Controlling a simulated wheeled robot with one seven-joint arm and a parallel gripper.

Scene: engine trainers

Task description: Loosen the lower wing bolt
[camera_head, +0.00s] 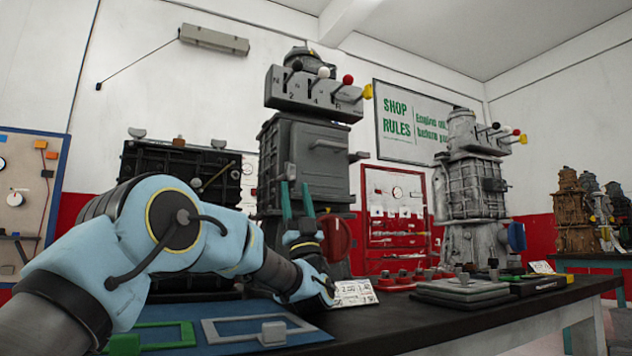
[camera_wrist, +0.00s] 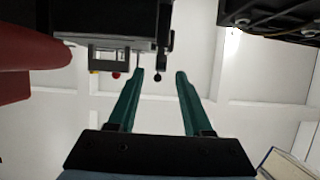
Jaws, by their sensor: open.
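The grey engine trainer (camera_head: 305,155) stands on the black bench at the middle of the head view. A large red wing-shaped part (camera_head: 335,238) sits low on its front; it looks like the lower wing bolt, but I cannot be sure. A red shape (camera_wrist: 30,62) at the left edge of the wrist view seems to be the same part. My gripper (camera_head: 296,195) points upward in front of the trainer, just left of the red part. Its teal fingers are apart, with nothing between them, also in the wrist view (camera_wrist: 160,80). It appears clear of the red part.
A lever bank (camera_head: 318,92) with coloured knobs tops the trainer. A white card (camera_head: 355,293) and grey plates (camera_head: 462,290) lie on the bench (camera_head: 400,325). A second, pale trainer (camera_head: 472,185) with a blue part stands to the right. A dark block stands behind my arm.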

